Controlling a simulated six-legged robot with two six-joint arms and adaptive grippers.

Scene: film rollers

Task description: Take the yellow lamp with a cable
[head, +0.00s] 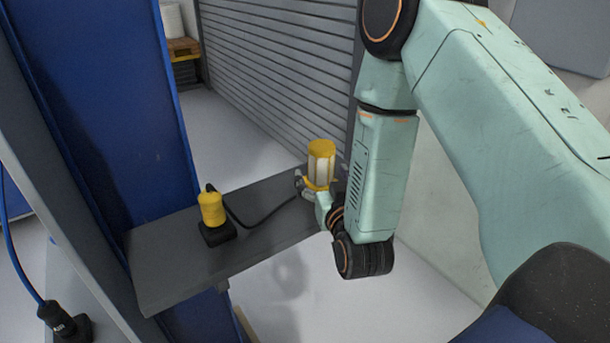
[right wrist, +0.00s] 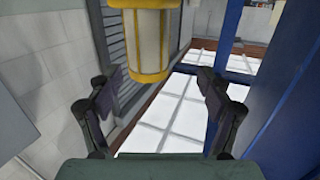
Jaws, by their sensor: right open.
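The yellow lamp (head: 321,164) has a yellow cap and a pale clear body, and stands upright at the far end of a grey shelf (head: 170,262). A black cable (head: 262,221) runs from near it to a yellow plug piece (head: 212,210) with a black base on the shelf. My right gripper (head: 310,188) is at the lamp's lower part, partly hidden by my arm. In the right wrist view the lamp (right wrist: 152,38) is at the top centre, ahead of my right gripper (right wrist: 160,84), whose fingers are spread apart with nothing visibly clamped. My left gripper is not seen.
A blue post (head: 110,110) stands left of the shelf, and a grey shutter (head: 275,70) is behind it. A black connector on a blue cable (head: 62,320) is at the lower left. The shelf's front part is bare.

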